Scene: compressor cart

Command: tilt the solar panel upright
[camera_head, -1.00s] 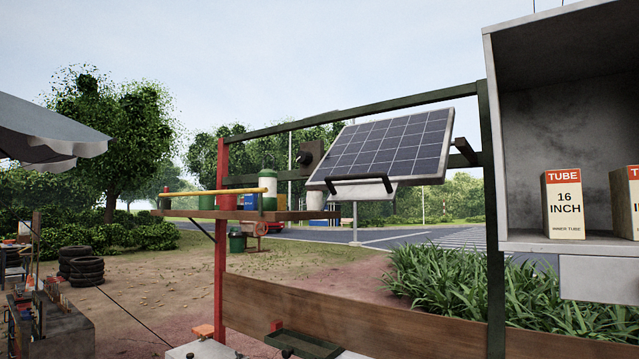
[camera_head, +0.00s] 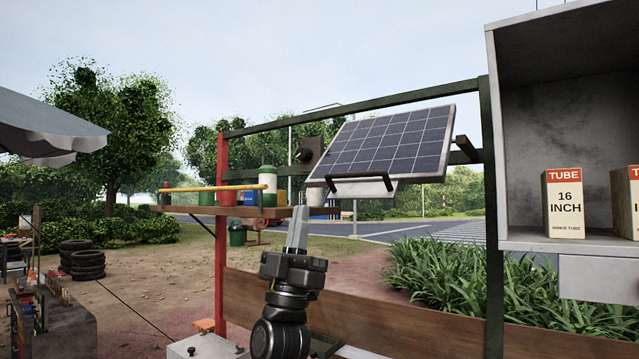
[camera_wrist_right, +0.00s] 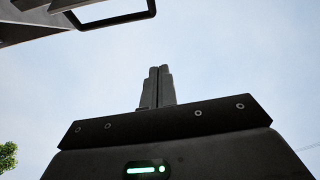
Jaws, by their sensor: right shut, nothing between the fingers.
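The solar panel (camera_head: 388,146) is tilted back on the green frame, right of centre in the head view. A black bar handle (camera_head: 362,179) runs along its lower edge. My right gripper (camera_head: 299,212) points up, below and to the left of the panel, with its fingers shut and empty. In the right wrist view the shut fingers (camera_wrist_right: 157,72) stand against the sky. There the handle (camera_wrist_right: 117,20) and part of the panel's edge (camera_wrist_right: 30,28) show at the upper left, apart from the fingers. My left gripper is not in view.
A wooden shelf (camera_head: 190,209) with bottles, cans and a yellow bar (camera_head: 215,189) is left of my right gripper. A red post (camera_head: 221,265) carries the frame. A grey cabinet (camera_head: 536,245) with tube boxes (camera_head: 564,204) stands at the right. Open air lies below the panel.

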